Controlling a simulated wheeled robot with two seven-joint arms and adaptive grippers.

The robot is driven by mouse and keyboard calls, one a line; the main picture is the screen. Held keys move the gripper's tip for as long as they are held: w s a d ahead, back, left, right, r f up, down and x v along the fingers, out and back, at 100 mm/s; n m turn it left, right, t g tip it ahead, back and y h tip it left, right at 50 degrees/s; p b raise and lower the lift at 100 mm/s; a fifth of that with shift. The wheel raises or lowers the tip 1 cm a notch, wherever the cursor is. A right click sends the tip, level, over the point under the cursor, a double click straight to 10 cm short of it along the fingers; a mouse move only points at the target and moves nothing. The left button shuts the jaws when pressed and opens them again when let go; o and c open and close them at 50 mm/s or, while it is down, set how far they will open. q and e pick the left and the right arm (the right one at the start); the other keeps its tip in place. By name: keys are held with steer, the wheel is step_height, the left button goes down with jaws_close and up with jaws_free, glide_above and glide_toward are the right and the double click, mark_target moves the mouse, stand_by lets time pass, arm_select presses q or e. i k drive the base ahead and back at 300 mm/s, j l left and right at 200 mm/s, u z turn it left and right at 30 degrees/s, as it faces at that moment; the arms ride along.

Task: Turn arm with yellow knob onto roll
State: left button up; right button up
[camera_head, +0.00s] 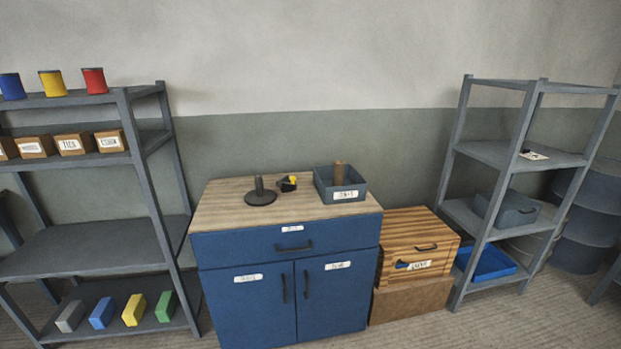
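A small dark piece with a yellow knob (292,179) is on the wooden top of the blue cabinet, near its back edge. Just left of it stands a dark round base with a short upright post (259,188). The post looks bare, with no roll around it. The yellow-knobbed piece lies to the side of the post; whether it is joined to the base is too small to tell. Neither of my grippers is in view.
The blue cabinet (290,244) has a closed drawer and two closed doors; its top (225,203) is clear at front left. Grey shelves (85,246) stand left, with cans, boxes and coloured blocks. A wooden chest (418,233) and another shelf rack (520,160) stand right.

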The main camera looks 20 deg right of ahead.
mark_target(281, 182)
steer(key=l+z, duration=0.1)
steer(key=l, duration=0.3)
steer(key=i+l+z, duration=0.15)
steer(key=l, duration=0.3)
steer(key=l+z, duration=0.1)
steer(key=l, duration=0.3)
steer(key=i+l+z, duration=0.1)
steer(key=l, duration=0.3)
steer(key=i+l+z, duration=0.1)
steer(key=l, duration=0.3)
steer(key=i, duration=0.05)
